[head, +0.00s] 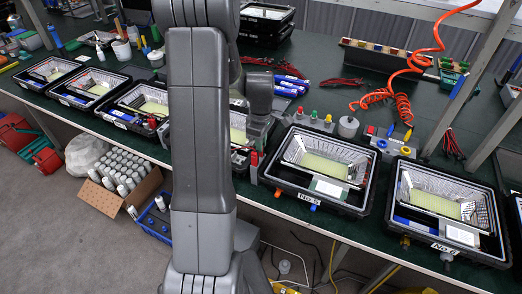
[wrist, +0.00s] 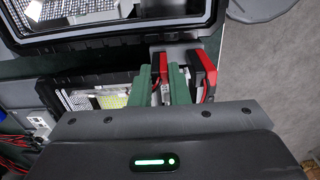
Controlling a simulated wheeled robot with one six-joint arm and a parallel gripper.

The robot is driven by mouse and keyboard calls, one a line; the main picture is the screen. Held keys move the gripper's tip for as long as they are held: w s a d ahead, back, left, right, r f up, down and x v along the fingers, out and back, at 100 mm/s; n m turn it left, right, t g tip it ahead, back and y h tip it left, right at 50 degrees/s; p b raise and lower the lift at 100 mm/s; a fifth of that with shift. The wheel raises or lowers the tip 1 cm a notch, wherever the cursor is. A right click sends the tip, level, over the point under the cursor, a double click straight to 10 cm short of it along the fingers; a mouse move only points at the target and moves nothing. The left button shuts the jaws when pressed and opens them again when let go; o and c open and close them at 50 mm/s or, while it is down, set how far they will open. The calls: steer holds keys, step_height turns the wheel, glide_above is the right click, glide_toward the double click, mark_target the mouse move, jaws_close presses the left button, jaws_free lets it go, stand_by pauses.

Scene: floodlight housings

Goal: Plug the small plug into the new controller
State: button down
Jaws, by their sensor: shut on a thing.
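In the wrist view my gripper (wrist: 162,78) has its two green fingers close together. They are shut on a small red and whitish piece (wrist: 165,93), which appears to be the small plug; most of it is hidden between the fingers. Red connectors with dark leads (wrist: 205,72) are right beside the fingers. An open housing (wrist: 95,98) with a lit panel lies below and to the left. In the head view my arm hides the gripper and most of the middle housing (head: 239,128). I cannot tell which part is the new controller.
Open black floodlight housings stand in a row on the green bench, including No 5 (head: 325,168) and No 6 (head: 440,208). A coiled orange hose (head: 385,97) hangs at the right. A black-framed housing (wrist: 115,22) is close to the fingers in the wrist view.

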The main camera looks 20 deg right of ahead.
steer(key=shift+r, duration=0.15)
steer(key=shift+r+p, duration=3.05)
steer(key=shift+r, duration=1.35)
steer(key=shift+f, duration=0.15)
